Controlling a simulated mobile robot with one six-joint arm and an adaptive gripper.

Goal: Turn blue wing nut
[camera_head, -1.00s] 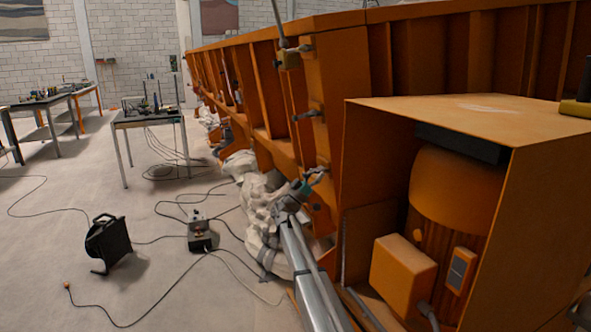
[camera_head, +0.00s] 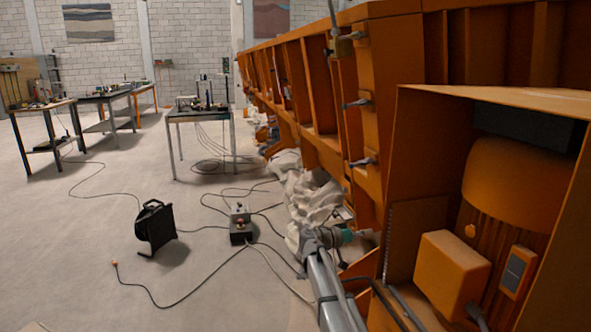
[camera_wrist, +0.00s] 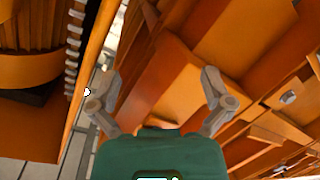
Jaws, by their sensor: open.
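My gripper (camera_wrist: 160,76) is open in the wrist view, with its two grey fingers spread and nothing between them. Orange panels of the sandbed frame lie beyond the fingers. In the head view the end of my arm, with my gripper (camera_head: 358,234), is low beside the orange sandbed (camera_head: 375,70), and its fingers are hard to make out. Grey clamp-like fittings (camera_head: 357,103) stick out from the sandbed's end edge, above my gripper. A grey bolt-like part (camera_wrist: 287,97) shows at right in the wrist view. I cannot make out a blue wing nut in either view.
An orange housing with a motor (camera_head: 520,190) stands close at right. White crumpled sheeting (camera_head: 310,195) lies along the sandbed's foot. Tables (camera_head: 200,113) stand behind; open floor lies left.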

